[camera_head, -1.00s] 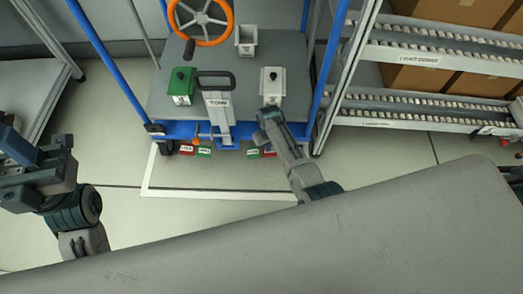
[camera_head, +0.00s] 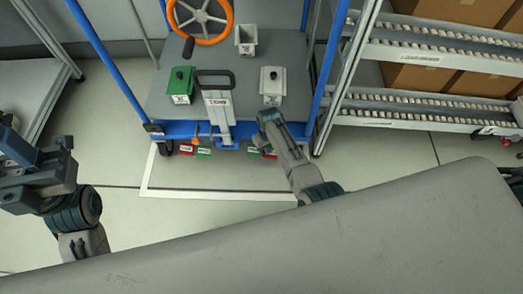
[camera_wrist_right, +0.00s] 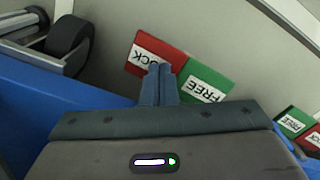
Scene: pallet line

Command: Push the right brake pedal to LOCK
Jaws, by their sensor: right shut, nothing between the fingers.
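The right brake pedal is low on the blue-framed cart, with a red LOCK plate (camera_wrist_right: 151,54) beside a green FREE plate (camera_wrist_right: 205,86) in the right wrist view. In the head view its red plate (camera_head: 270,154) and green plate (camera_head: 253,151) show small under the cart's front edge. My right gripper (camera_wrist_right: 160,68) is shut and empty. Its fingertips overlap the red plate near the border with the green one; I cannot tell whether they touch. In the head view my right gripper (camera_head: 268,117) is at the cart's front right. My left arm is at the left edge; its finger state is unclear.
The left pedal has a red plate (camera_head: 186,149) and a green plate (camera_head: 204,151). The cart deck (camera_head: 236,68) carries a green box (camera_head: 181,87), a white box (camera_head: 272,82), a tow handle (camera_head: 215,85) and an orange wheel (camera_head: 226,28). A roller rack (camera_head: 405,112) stands right.

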